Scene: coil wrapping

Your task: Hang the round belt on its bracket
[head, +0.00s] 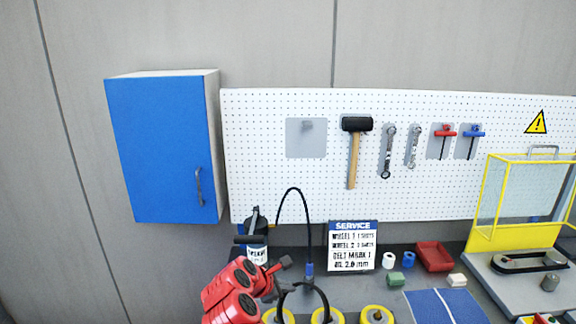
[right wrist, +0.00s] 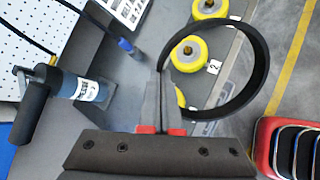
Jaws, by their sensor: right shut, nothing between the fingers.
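The round belt is a thin black ring; it shows large in the right wrist view (right wrist: 262,75) and low in the head view (head: 283,297). My right gripper (right wrist: 160,75) is shut. The belt's left edge overlaps its fingertips in the wrist view, but I cannot tell whether they touch. In the head view the right gripper (head: 284,264) is low, in front of the bench, with the belt just to its right. A grey plate with a short peg (head: 306,127), seemingly the bracket, is bare on the pegboard, above and beyond the gripper. My left gripper is not visible.
The pegboard (head: 270,190) holds a mallet (head: 353,160), wrenches and T-handle tools right of the plate. A blue cabinet (head: 160,150) stands left.

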